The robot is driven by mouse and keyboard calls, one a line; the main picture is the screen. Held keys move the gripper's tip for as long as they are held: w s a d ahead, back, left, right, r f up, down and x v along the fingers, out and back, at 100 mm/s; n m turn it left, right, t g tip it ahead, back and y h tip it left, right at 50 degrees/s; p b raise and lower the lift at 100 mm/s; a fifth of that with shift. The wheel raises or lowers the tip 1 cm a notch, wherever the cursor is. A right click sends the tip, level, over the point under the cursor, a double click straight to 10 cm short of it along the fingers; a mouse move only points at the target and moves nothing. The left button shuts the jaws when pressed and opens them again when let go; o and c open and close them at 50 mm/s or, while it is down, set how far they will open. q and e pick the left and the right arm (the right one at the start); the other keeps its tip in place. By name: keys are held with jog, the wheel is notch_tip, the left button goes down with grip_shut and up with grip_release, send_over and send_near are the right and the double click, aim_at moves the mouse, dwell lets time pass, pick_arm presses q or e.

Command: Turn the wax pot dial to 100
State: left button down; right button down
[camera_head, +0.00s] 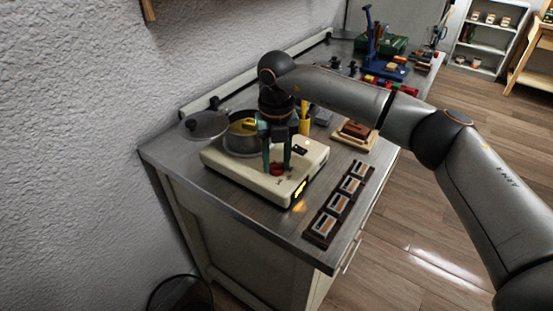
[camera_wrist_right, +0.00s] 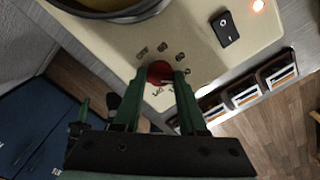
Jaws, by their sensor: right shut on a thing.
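The wax pot (camera_head: 243,137) sits at the back of a cream heater base (camera_head: 235,171) on the metal counter. The red dial (camera_head: 277,169) is on the front part of the base's top. My right gripper (camera_head: 277,168) points down over the dial, with one finger on each side of it, shut on it. In the right wrist view the red dial (camera_wrist_right: 159,73) shows between the green fingertips of the gripper (camera_wrist_right: 158,80), partly hidden by them. My left gripper is not in view.
A pot lid (camera_head: 206,125) lies left of the pot. A dark rack of several small framed pieces (camera_head: 322,227) lies along the counter's front edge. Tools stand farther back.

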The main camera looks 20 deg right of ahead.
aim_at(277, 164)
dwell(0.3)
jog(key=shift+c, duration=2.3)
grip_release()
notch_tip(277, 164, up, 13)
jog(key=shift+f, duration=0.2)
